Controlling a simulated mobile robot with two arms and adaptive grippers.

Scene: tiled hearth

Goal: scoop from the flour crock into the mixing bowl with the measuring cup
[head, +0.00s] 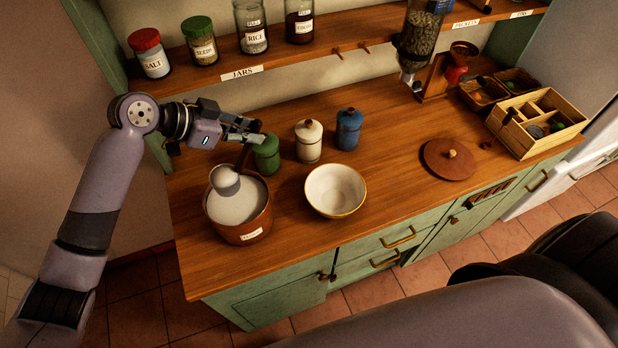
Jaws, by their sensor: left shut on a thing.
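The flour crock (224,228), brown with a pale label, stands open at the left of the counter and holds white flour (236,208). My left gripper (249,132) is above and behind the crock, shut on the dark handle of the measuring cup (225,180). The grey, round cup is at the back left of the crock's mouth, over or touching the flour; I cannot tell which, nor whether it holds flour. The mixing bowl (335,189), cream with a yellowish rim, stands right of the crock and looks empty. My right gripper is out of view.
Green (266,153), white (308,141) and blue (349,129) canisters stand behind the crock and bowl. A brown lid (449,160) lies right of the bowl. A wooden divided box (537,122) is farther right. The jar shelf (275,68) runs above.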

